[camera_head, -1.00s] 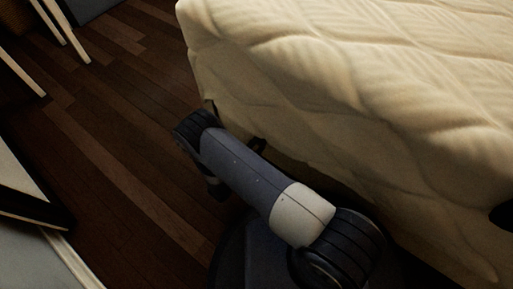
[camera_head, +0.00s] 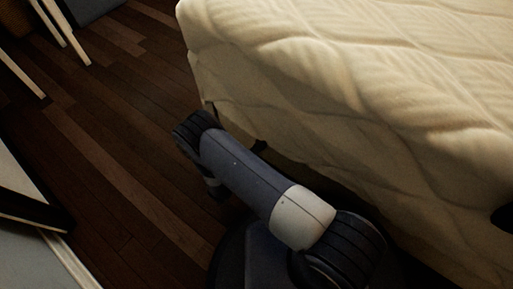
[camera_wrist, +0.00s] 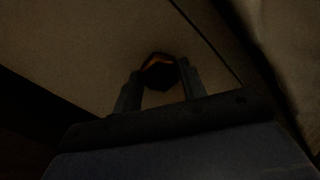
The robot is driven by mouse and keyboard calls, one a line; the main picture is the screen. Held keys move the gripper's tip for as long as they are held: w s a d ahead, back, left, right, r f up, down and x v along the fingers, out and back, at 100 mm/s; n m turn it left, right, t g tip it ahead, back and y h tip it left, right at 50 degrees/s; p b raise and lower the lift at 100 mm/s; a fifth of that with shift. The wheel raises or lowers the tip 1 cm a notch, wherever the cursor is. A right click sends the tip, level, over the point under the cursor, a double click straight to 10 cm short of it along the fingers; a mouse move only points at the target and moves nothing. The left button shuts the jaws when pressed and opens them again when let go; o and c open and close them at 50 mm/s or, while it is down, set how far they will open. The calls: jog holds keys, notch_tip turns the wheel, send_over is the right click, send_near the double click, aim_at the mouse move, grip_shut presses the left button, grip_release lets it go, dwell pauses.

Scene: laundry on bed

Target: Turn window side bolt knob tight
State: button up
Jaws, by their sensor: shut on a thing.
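In the wrist view, the bolt knob (camera_wrist: 158,74) is a dark, roughly hexagonal piece with an orange-lit edge, set against a dim tan panel (camera_wrist: 90,50). My gripper (camera_wrist: 159,76) has one finger on each side of the knob and is shut on it. The scene there is very dark, so the knob's turn angle and how tight it sits cannot be told. In the head view my arm reaches down beside the bed, and neither the gripper nor the knob shows.
The bed's cream quilted mattress (camera_head: 340,80) fills the upper right, close to my arm. Dark wooden floor (camera_head: 120,130) lies open to the left. Pale furniture legs (camera_head: 65,30) stand at the upper left, and a dark-edged piece (camera_head: 30,208) is at the lower left.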

jog(key=shift+m, duration=4.9)
jog(key=o, duration=1)
jog(key=shift+c, duration=0.2)
jog(key=shift+s, duration=0.1)
jog(key=p+v, duration=0.2)
jog(key=v, duration=0.8)
jog(key=shift+s+a+p, duration=0.25)
jog(key=shift+p, duration=0.15)
jog(key=shift+w+d, duration=0.1)
